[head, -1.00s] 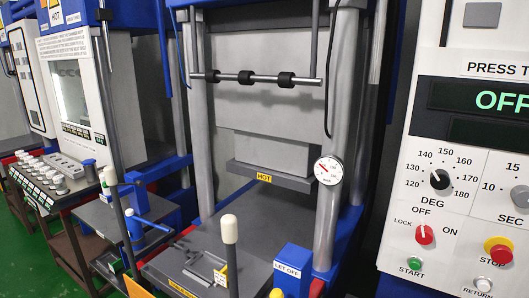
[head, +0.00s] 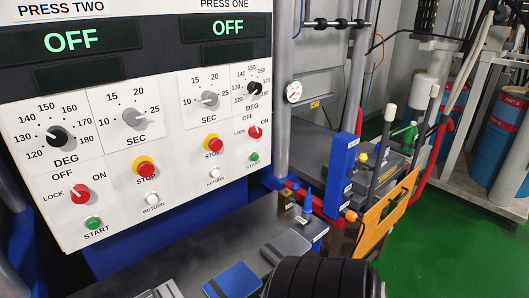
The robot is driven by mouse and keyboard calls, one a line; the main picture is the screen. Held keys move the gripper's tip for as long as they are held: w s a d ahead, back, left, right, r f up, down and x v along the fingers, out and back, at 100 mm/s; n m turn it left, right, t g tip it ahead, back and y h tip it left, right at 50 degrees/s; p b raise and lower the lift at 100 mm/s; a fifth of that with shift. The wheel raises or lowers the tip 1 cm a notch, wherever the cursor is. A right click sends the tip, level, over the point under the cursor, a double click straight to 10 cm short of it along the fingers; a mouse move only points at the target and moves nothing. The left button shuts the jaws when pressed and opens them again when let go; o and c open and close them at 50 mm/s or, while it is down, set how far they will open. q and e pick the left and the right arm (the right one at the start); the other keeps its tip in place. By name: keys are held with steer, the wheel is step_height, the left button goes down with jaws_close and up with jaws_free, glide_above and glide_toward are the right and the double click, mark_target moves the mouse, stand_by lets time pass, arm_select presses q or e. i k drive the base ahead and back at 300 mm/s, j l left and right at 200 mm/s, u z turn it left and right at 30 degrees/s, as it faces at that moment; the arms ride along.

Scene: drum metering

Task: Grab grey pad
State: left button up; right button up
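A grey pad (head: 286,246) lies flat on the dark bench below the control panel, near the lower middle of the head view. A blue pad (head: 232,281) lies to its left and nearer to me. Neither of my grippers can be made out in the head view. A black ribbed, rounded shape (head: 322,279) fills the bottom edge just in front of the grey pad; I cannot tell what it is.
The control panel (head: 125,170) overhangs the bench at left, with both displays reading OFF. A blue upright post (head: 341,172) and an orange plate (head: 384,214) stand right of the pads. Open green floor (head: 455,235) and blue drums (head: 497,150) are farther right.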

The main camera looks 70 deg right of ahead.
mark_target(289, 242)
steer(key=z, duration=2.4)
steer(key=j+u, duration=0.15)
steer(key=j, duration=0.35)
steer(key=k, duration=0.05)
